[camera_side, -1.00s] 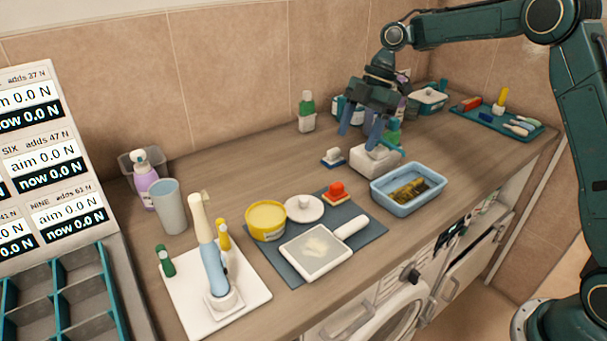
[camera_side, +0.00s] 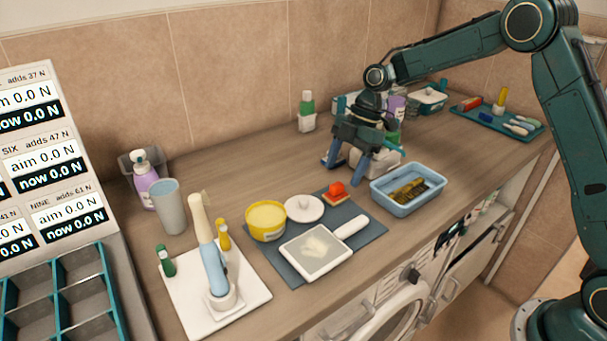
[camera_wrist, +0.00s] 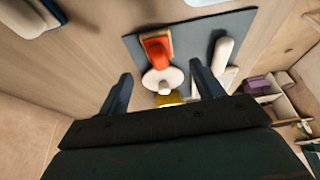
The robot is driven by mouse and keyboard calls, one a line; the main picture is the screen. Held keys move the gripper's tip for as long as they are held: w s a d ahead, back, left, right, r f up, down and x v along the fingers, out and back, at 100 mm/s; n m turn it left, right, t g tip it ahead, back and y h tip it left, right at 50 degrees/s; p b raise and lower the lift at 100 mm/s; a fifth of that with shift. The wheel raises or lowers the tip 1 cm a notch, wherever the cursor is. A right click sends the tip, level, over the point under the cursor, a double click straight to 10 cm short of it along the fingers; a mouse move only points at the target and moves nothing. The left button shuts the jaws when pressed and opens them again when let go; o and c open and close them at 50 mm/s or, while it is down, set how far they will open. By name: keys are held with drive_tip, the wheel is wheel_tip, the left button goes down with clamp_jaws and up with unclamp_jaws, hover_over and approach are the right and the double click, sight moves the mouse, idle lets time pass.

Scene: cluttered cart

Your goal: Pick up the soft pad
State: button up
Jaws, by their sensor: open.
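I cannot tell for certain which item is the soft pad. A red-topped piece on a tan base (camera_side: 335,192) and a round white disc with a knob (camera_side: 304,208) sit side by side on the grey mat (camera_side: 372,232). In the wrist view the red piece (camera_wrist: 157,52) and the white disc (camera_wrist: 163,78) lie between my fingers in the picture. My gripper (camera_side: 345,174) is open and empty, fingers down, above the counter behind the red piece. It also shows in the wrist view (camera_wrist: 160,72), apart from both items.
A white tablet-like piece with a handle (camera_side: 316,250) lies on the mat, beside a yellow tub (camera_side: 266,220). A blue basin (camera_side: 408,203) stands at right. A white board (camera_side: 250,295) holds a tall upright brush (camera_side: 212,262).

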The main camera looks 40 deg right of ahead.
sight(338, 184)
drive_tip(key=shift+a+f, duration=0.1)
drive_tip(key=shift+f, duration=0.05)
drive_tip(key=shift+x, duration=2.45)
drive_tip(key=shift+c, duration=0.5)
drive_tip(key=c, duration=1)
